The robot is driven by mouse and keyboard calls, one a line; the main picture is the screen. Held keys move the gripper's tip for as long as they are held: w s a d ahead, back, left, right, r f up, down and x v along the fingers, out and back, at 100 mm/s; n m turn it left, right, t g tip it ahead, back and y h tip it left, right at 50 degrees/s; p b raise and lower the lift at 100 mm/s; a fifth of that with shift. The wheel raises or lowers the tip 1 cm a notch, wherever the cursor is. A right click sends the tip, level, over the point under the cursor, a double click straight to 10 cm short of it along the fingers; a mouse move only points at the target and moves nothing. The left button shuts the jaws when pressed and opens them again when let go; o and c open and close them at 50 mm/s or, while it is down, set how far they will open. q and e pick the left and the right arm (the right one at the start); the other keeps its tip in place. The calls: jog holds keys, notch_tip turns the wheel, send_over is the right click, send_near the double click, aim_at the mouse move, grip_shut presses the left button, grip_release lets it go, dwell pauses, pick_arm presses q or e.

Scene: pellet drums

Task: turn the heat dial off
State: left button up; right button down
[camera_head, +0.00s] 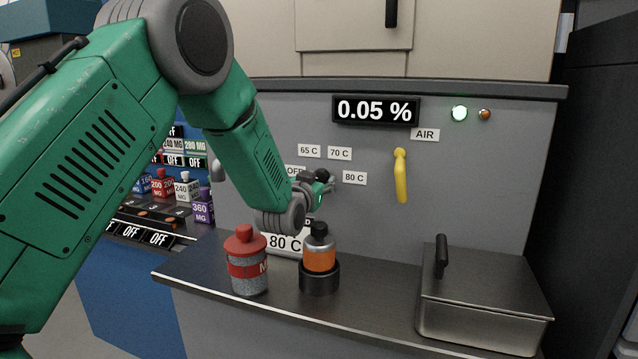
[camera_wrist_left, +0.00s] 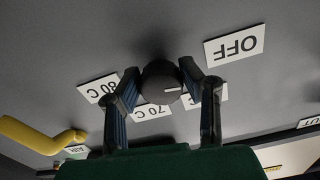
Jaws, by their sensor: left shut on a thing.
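The heat dial is a round black knob (camera_head: 322,175) on the grey panel, and it also shows in the left wrist view (camera_wrist_left: 158,77). Its white mark points to the right in the wrist view, roughly at a label partly hidden by a finger. The OFF label (camera_wrist_left: 235,46) is up and right of the dial there, the 70 C label (camera_wrist_left: 151,111) below it and the 80 C label (camera_wrist_left: 97,88) left. My left gripper (camera_head: 316,186) is shut on the dial, one finger on each side in the wrist view (camera_wrist_left: 168,90). My right gripper is out of view.
A yellow handle (camera_head: 401,177) under an AIR label is right of the dial. Below, a red-capped bottle (camera_head: 246,262) and an orange bottle in a dark holder (camera_head: 319,277) stand on the shelf. A lidded metal box (camera_head: 484,300) is at the right.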

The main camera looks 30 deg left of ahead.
pick_arm(q)
jog(key=shift+n, duration=0.7)
jog(key=o, duration=0.9)
jog(key=shift+o, duration=1.2)
jog(key=shift+w, duration=0.2)
jog(key=shift+s, duration=0.1)
jog(key=v, duration=1.1)
jog(key=shift+s, duration=0.35)
jog(key=shift+d+f, duration=0.15)
